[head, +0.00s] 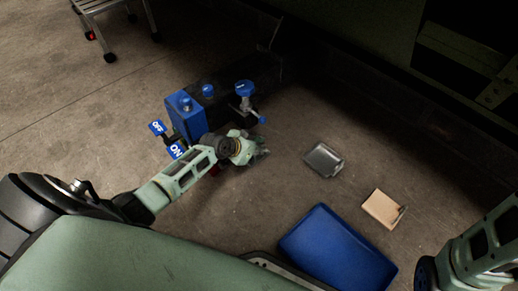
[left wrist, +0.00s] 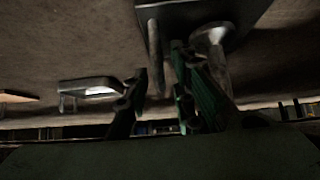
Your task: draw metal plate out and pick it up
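A small grey metal plate (head: 324,160) with a shiny face and raised edges is on the floor, right of my left gripper (head: 258,152). The plate also shows in the left wrist view (left wrist: 92,86), left of the fingers and apart from them. My left gripper is beside the blue-and-black machine, with its fingers (left wrist: 160,103) spread and no object seen between them. The fingers are dark in the wrist view. My right arm enters at the lower right of the head view; its gripper is out of view.
The blue-and-black machine (head: 186,113), with ON and OFF signs and a blue-knobbed valve (head: 245,88), stands close to my left gripper. A tan plate or block (head: 383,208) and a blue tray (head: 338,250) lie nearer me. A dark structure overhangs the upper right.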

